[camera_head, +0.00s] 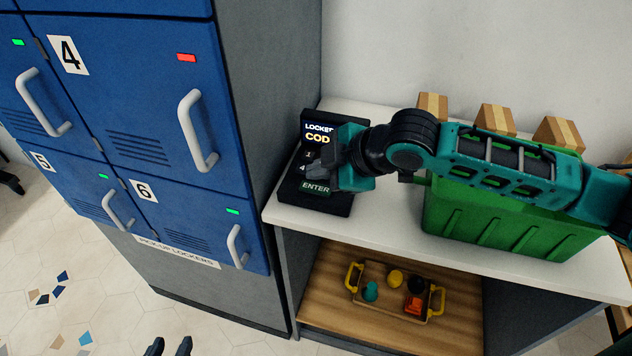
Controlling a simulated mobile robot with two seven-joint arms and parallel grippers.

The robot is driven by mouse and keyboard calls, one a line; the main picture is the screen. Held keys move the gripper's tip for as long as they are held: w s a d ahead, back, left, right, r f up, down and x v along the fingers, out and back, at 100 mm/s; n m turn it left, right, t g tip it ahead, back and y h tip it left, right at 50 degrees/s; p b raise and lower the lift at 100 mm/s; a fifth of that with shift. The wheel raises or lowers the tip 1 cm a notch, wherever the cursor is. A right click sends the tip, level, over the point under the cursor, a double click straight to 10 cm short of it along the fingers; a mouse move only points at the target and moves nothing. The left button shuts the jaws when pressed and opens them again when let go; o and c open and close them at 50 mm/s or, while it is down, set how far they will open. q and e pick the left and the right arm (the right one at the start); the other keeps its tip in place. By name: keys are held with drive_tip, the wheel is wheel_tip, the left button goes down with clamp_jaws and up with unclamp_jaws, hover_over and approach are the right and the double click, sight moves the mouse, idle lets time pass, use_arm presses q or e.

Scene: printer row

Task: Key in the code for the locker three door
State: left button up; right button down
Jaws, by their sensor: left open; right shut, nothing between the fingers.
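The keypad (330,202) stands on the white counter beside the blue lockers. Its screen (318,133) reads "LOCKER" and "COD", cut off by my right gripper. Keys "1", "4" and the green ENTER key (315,188) show; the other keys are hidden. My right gripper (318,170) is shut and empty over the keypad; I cannot tell if it touches a key. My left gripper (169,347) is open and empty at the bottom edge, low in front of the lockers. No door numbered 3 is readable; the door (22,75) left of door 4 has its number out of view.
Locker door 4 (130,95) has a red light; doors 5 (75,190) and 6 (175,215) have green lights. A green crate (490,225) stands on the counter (385,235) under my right arm. A tray (388,268) with small objects sits on the shelf below.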

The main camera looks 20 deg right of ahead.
sight(320, 190)
wheel_tip(320, 190, up, 2)
drive_tip(key=shift+r+p, duration=0.15)
drive_tip(key=shift+p, duration=0.7)
drive_tip(key=shift+r, duration=0.2)
use_arm(q)
drive_tip(key=shift+w+r, duration=0.1)
drive_tip(key=shift+r, duration=0.9)
use_arm(e)
drive_tip(key=shift+r, duration=0.8)
